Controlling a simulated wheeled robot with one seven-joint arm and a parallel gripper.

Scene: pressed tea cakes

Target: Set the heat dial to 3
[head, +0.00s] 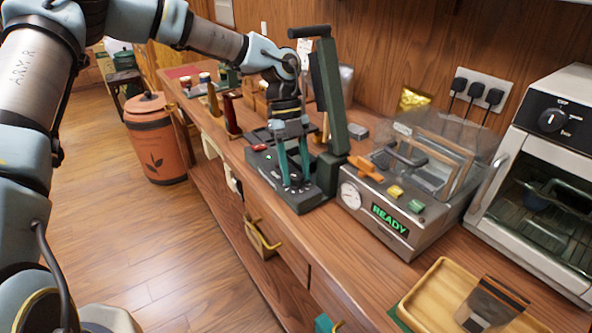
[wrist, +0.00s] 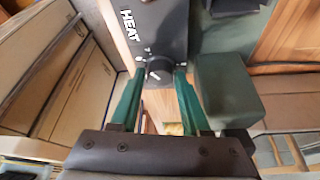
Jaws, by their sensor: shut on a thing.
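The heat dial (wrist: 160,70) is a small dark round knob on a black panel marked HEAT, seen in the wrist view. A short white pointer line shows on its face, and small pale marks sit around its upper left. The marks are too small to read. My gripper (wrist: 160,74) has its two green fingers on either side of the dial and is shut on it. In the head view my gripper (head: 296,186) reaches down to the front of the dark sealing machine (head: 305,200), which has a tall green lever; the dial is hidden there.
Right of the machine stands a metal unit with a clear lid and a READY display (head: 389,219). A toaster oven (head: 553,120) and a wooden tray (head: 425,302) are further right. Bottles (head: 232,112) stand left of the machine. An orange bin (head: 155,140) stands on the floor.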

